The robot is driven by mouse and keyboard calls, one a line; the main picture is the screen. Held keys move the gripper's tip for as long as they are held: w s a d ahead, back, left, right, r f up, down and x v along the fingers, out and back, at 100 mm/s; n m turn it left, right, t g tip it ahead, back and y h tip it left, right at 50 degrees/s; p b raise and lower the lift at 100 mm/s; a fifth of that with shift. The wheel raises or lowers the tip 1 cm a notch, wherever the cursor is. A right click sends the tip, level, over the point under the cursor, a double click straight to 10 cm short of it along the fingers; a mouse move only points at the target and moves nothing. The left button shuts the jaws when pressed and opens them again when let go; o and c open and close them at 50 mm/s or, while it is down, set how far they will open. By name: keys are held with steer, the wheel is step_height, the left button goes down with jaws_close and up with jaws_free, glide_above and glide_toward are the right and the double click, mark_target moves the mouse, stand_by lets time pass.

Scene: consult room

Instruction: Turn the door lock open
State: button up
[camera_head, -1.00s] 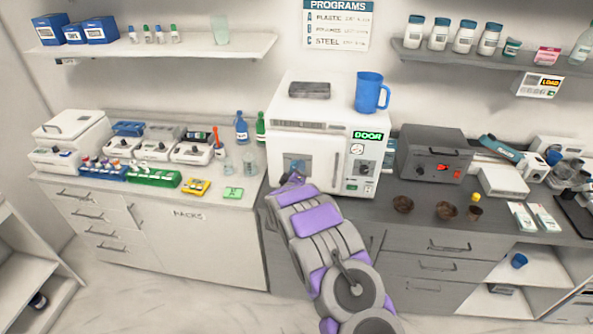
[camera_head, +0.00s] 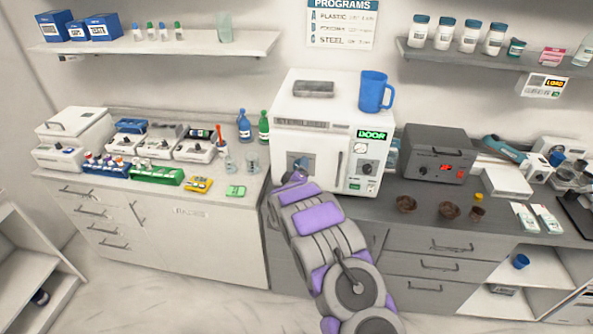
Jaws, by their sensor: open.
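The white sterilizer (camera_head: 320,125) stands on the counter in the middle of the view, with a lit green DOOR display (camera_head: 373,135). Its front door (camera_head: 318,148) looks closed, with a vertical handle on its right side. The blue-grey lock (camera_head: 297,162) shows on the left part of the door, just above my arm's end. My gripper (camera_head: 297,174) is at the front of the door, close to the lock. My own arm hides the fingers in part, and I cannot tell whether they touch the lock. It is open.
A blue mug (camera_head: 374,90) and a grey block (camera_head: 313,88) sit on top of the sterilizer. A dark grey box (camera_head: 435,150) stands to its right, with brown bowls (camera_head: 406,204) in front. Blue and green bottles (camera_head: 244,128) stand to its left.

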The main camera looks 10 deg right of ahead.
steer(key=v, duration=1.7)
steer(key=shift+a, duration=0.25)
steer(key=shift+s, duration=0.1)
steer(key=s+d+r+m+g+y+b, duration=0.1)
steer(key=s+g, duration=0.5)
steer(key=s, duration=1)
steer(key=s+d+r+m+g+y+b, duration=0.2)
steer(key=s+g, duration=0.4)
steer(key=s, duration=1.1)
steer(key=s+d+r+m+g+y+b, duration=0.2)
steer(key=s+d+r+m+g+b, duration=0.1)
steer(key=s, duration=1.3)
step_height(320, 180, up, 2)
steer(key=m+g+b, duration=0.1)
steer(key=g+b, duration=0.1)
steer(key=g, duration=0.1)
steer(key=shift+s+r+m+b, duration=0.15)
steer(key=shift+s+m+b, duration=0.2)
steer(key=shift+s+m, duration=0.05)
steer(key=shift+c, duration=0.5)
